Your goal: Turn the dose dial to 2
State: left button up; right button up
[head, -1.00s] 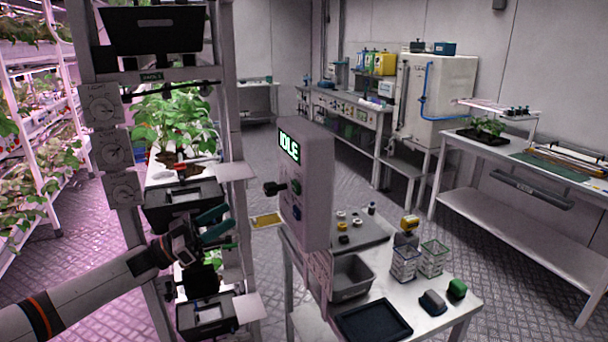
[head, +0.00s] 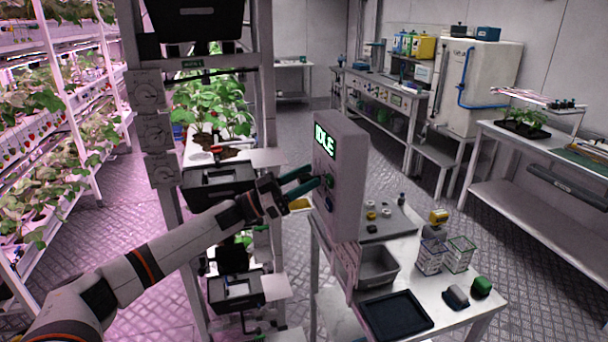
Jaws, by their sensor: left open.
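A pale control box (head: 349,185) stands upright on a post at the near table's left end. Small buttons sit on the face below the screen, including a blue one (head: 329,204). The dose dial cannot be made out now; my left gripper's fingers cover that part of the face. My left gripper (head: 315,177) is open, with its teal fingers pointing right at the box's front face, just below the screen. I cannot tell whether the fingers touch the dial. My right gripper is out of view.
The near table holds a grey bin (head: 377,268), a dark tray (head: 397,316), wire baskets and small green and grey items. A plant rack frame with dark trays (head: 220,188) stands behind my left arm. The floor right of the table is clear.

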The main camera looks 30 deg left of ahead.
pick_arm(q)
jog(key=shift+w, duration=0.1)
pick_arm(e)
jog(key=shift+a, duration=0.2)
pick_arm(q)
jog(key=shift+c, duration=0.7)
jog(key=c, duration=0.8)
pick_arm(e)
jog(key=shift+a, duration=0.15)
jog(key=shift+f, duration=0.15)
